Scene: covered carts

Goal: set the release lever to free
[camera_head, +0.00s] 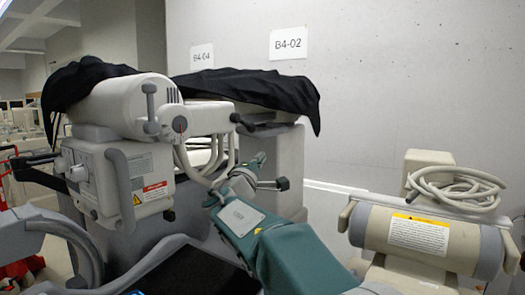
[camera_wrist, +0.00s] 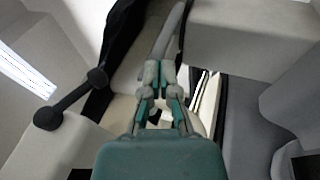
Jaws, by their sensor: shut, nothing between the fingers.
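The covered cart (camera_head: 120,105) stands at the left with several dark-handled levers, and I cannot tell which is the release lever or read a "free" mark. Another dark handle (camera_head: 282,184) sticks out just right of my gripper (camera_head: 259,159). In the wrist view, a dark lever with rounded ends (camera_wrist: 73,98) lies left of my gripper (camera_wrist: 158,72), apart from it. My fingers are shut and empty, pointing at a grey bar (camera_wrist: 168,30) beyond them.
Black cloth (camera_head: 250,90) drapes over the cart's top. A grey handle (camera_head: 120,185) and warning label (camera_head: 154,191) are on its front. A second unit (camera_head: 420,232) with a coiled hose (camera_head: 455,187) stands at the right. A plain wall (camera_head: 390,100) is behind.

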